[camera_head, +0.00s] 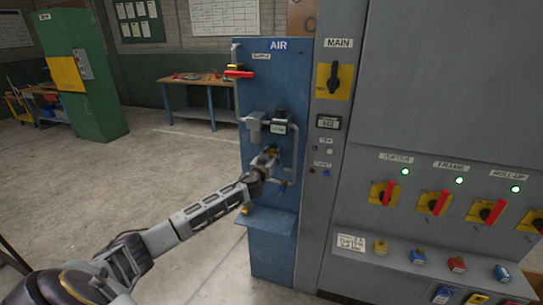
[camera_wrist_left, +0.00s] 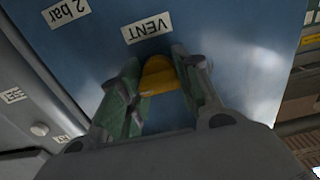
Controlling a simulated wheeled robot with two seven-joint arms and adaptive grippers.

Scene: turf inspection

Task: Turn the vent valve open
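The vent valve shows in the left wrist view as a yellow handle (camera_wrist_left: 160,76), just under the VENT label (camera_wrist_left: 148,28) on the blue AIR panel (camera_head: 262,95). My left gripper (camera_wrist_left: 160,68) has its green-padded fingers on both sides of this handle, with hardly any gap, and looks shut on it. In the head view my left gripper (camera_head: 266,160) is at the panel's middle and hides most of the handle. The valve's angle is hard to read. My right gripper is not in view.
A red-handled supply valve (camera_head: 238,73) and grey pipes with a regulator (camera_head: 256,121) are close above the gripper. The grey MAIN cabinet (camera_head: 337,190) stands to the right, with red-handled switches (camera_head: 384,193). A workbench (camera_head: 195,82) stands behind; the floor at left is free.

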